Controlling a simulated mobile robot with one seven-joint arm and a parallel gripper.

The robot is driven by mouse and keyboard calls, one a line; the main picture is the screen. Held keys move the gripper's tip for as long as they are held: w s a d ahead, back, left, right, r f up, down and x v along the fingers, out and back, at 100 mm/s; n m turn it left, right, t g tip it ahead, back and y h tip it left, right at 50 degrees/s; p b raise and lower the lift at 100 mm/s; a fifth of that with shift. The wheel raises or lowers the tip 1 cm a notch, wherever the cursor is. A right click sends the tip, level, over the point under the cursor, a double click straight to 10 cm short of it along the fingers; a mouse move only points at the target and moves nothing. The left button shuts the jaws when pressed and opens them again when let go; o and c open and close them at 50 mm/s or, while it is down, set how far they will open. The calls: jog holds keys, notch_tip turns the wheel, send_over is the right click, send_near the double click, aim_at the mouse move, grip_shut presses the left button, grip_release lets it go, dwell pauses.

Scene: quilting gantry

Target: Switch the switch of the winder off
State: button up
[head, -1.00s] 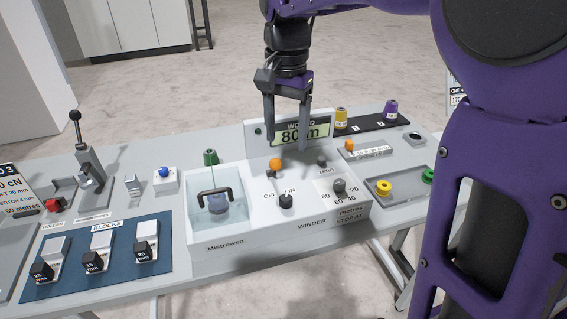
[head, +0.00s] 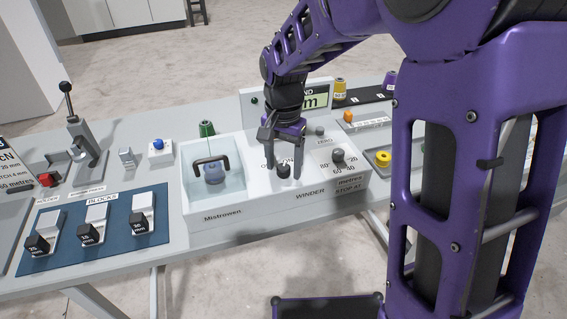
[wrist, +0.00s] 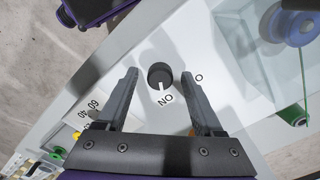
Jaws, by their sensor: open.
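The winder (head: 312,191) is a white box with a black rotary switch (head: 283,170) on its top, near the front edge. In the wrist view the switch (wrist: 160,76) is a round black knob, and its white pointer line points towards the ON lettering. My gripper (head: 284,150) is above and just behind the switch, pointing down. In the wrist view my gripper (wrist: 163,76) is open, with one finger on each side of the knob and gaps between. I cannot tell how high the fingertips are above the panel. The arm hides part of the OFF/ON lettering in the head view.
A second black knob (head: 337,156), for metres, sits to the right. A clear-sided compartment with a black handle (head: 211,161) adjoins on the left. The display (head: 316,101) stands behind, partly hidden by my arm. Blocks on a blue mat (head: 66,244) lie further left.

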grip_shut()
dwell(0.4)
jog(key=shift+n, duration=0.4)
jog(key=n+p, duration=0.2)
jog(key=n, duration=0.3)
jog(key=n+p, duration=0.1)
jog(key=n, duration=0.5)
dwell(0.5)
grip_release()
